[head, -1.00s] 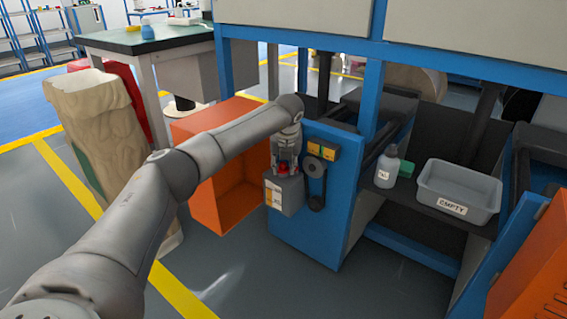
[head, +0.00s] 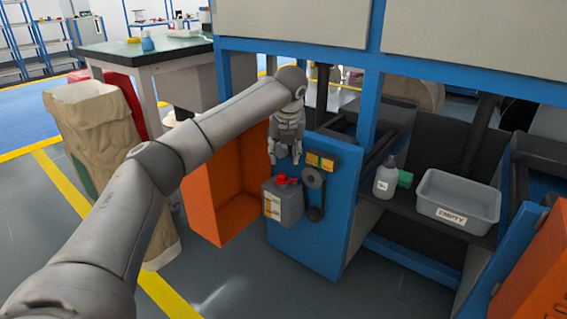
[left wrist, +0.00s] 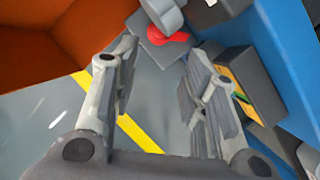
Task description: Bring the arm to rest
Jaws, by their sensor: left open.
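My left arm comes in from the left in the head view. Its left gripper (head: 285,158) points down, open and empty, just above a grey box with a red handle (head: 284,200) on the front of the blue machine frame (head: 320,220). In the left wrist view the two fingers (left wrist: 160,100) stand apart with nothing between them. The red handle (left wrist: 168,36) shows beyond the fingertips there. My right gripper is not in view.
An orange open bin (head: 215,205) stands left of the grey box. A machine shelf holds a bottle (head: 386,178) and a grey tray marked EMPTY (head: 458,200). A large paper sack (head: 105,150) stands at left. A green-topped table (head: 150,48) is behind.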

